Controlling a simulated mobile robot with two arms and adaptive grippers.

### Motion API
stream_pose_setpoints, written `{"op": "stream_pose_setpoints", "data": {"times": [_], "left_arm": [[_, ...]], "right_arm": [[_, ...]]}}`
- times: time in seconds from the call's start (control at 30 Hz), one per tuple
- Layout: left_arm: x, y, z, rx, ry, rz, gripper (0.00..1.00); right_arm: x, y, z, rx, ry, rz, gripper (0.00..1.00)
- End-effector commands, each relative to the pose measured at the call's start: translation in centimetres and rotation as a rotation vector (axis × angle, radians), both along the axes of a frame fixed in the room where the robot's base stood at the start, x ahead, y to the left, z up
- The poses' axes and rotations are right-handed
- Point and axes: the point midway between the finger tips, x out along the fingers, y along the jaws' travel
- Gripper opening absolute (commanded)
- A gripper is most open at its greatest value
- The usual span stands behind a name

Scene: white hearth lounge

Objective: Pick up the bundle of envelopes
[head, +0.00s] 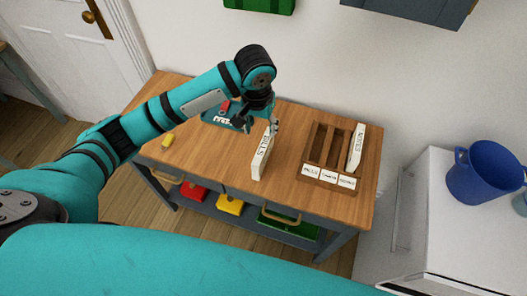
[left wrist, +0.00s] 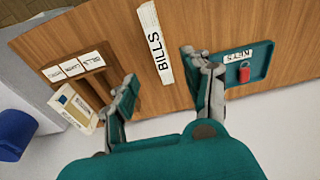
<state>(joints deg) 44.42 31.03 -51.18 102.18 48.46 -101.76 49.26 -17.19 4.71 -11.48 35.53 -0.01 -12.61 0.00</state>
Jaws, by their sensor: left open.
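A white envelope bundle labelled BILLS (head: 262,160) stands on edge on the wooden table. In the left wrist view the bundle (left wrist: 153,42) shows as a narrow white strip beyond the fingers, in line with the gap between them. My left gripper (head: 265,117) is open just above the bundle's far end; whether a finger touches it I cannot tell. The fingers (left wrist: 165,88) hold nothing in the left wrist view. A wooden organizer (head: 313,170) with labelled slots stands to the right of the bundle. A second white bundle (head: 357,148) stands in its right slot. My right gripper is not in view.
A teal tray labelled KEYS (left wrist: 258,62) with a red item (left wrist: 245,71) lies beside the bundle. A small yellow object (head: 167,141) lies at the table's left. A blue bucket (head: 484,172) stands on a white cabinet. The table front (head: 215,170) is clear.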

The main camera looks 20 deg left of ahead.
Motion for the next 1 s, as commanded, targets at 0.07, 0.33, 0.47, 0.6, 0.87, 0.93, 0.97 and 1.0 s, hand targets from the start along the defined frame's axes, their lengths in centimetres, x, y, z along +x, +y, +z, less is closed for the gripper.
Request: {"op": "stream_pose_setpoints", "data": {"times": [0.07, 0.33, 0.47, 0.6, 0.87, 0.93, 0.97, 1.0], "left_arm": [[0.1, 0.0, -1.6, 0.001, 0.005, 0.001, 0.50], [0.8, -0.1, -6.2, -0.001, 0.001, -0.001, 0.50], [0.8, -0.1, -7.0, -0.001, 0.000, -0.002, 0.50], [1.0, -0.1, -8.2, 0.001, 0.002, -0.001, 0.50], [1.4, -0.3, -11.8, 0.000, 0.000, -0.002, 0.50], [1.4, -0.3, -12.1, 0.000, -0.001, -0.003, 0.50], [1.4, -0.3, -12.2, -0.001, -0.002, -0.003, 0.50], [1.5, -0.3, -12.2, -0.001, -0.002, -0.003, 0.50]], "right_arm": [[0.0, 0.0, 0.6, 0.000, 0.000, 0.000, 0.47], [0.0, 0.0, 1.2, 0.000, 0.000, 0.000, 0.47], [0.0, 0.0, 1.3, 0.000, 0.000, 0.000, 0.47], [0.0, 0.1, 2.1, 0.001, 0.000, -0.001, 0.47], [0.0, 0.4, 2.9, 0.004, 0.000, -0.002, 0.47], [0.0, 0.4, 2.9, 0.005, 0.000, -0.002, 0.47], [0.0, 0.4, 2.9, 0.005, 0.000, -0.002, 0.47], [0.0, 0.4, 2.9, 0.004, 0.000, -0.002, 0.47]]}}
